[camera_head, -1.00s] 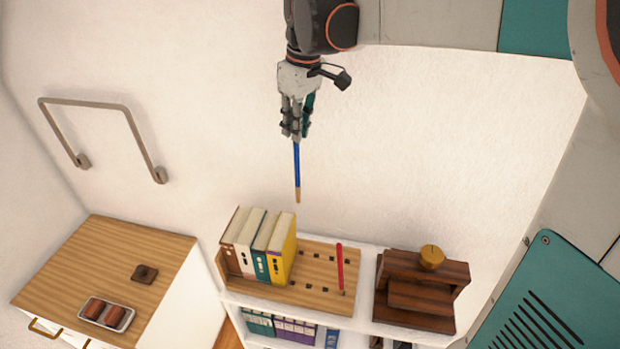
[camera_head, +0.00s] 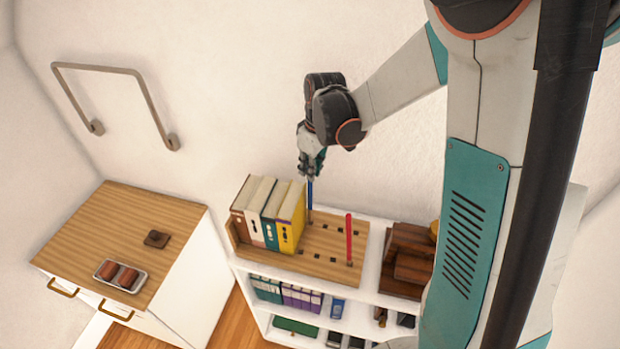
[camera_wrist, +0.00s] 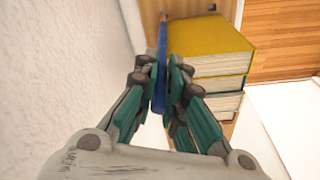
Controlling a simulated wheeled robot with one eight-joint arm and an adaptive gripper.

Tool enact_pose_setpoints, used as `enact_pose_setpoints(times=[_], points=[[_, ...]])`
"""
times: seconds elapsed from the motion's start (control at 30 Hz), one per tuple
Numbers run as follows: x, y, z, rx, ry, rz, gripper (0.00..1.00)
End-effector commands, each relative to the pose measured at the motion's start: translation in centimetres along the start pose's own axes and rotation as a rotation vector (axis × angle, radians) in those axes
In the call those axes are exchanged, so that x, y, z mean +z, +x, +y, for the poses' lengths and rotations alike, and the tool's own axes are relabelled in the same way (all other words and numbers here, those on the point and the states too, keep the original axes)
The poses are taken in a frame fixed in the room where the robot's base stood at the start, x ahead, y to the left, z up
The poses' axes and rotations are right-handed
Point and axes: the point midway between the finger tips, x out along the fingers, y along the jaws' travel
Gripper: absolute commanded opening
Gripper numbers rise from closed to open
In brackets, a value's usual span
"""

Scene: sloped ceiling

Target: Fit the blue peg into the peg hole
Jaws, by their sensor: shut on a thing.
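My gripper (camera_head: 311,172) is shut on the blue peg (camera_head: 310,194) and holds it roughly upright, pointing down. The wrist view also shows the blue peg (camera_wrist: 162,45) between my fingers (camera_wrist: 161,88). The wooden peg board (camera_head: 320,262) lies on top of the white shelf and has rows of small dark square holes. The peg's lower end is at the back of the board, just right of the yellow book. I cannot tell whether its tip is in a hole, touching or just above. A red peg (camera_head: 349,240) stands upright at the board's right.
Several upright books, with a yellow one (camera_head: 289,222) nearest the peg, stand on the board's left part. A dark wooden stand (camera_head: 404,270) is to the right on the white shelf (camera_head: 368,285). The wall is close behind my gripper.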

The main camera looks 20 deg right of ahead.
Motion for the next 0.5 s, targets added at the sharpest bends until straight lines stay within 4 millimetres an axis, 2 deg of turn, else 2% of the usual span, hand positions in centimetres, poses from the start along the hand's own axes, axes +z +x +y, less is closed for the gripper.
enact_pose_setpoints(times=[0.17,0.4,0.5], points=[[0.1,1.0,0.0,0.0,0.0,0.0,0.0],[0.6,4.0,0.0,0.0,0.0,0.0,0.0],[0.6,4.3,0.0,0.0,0.0,0.0,0.0]])
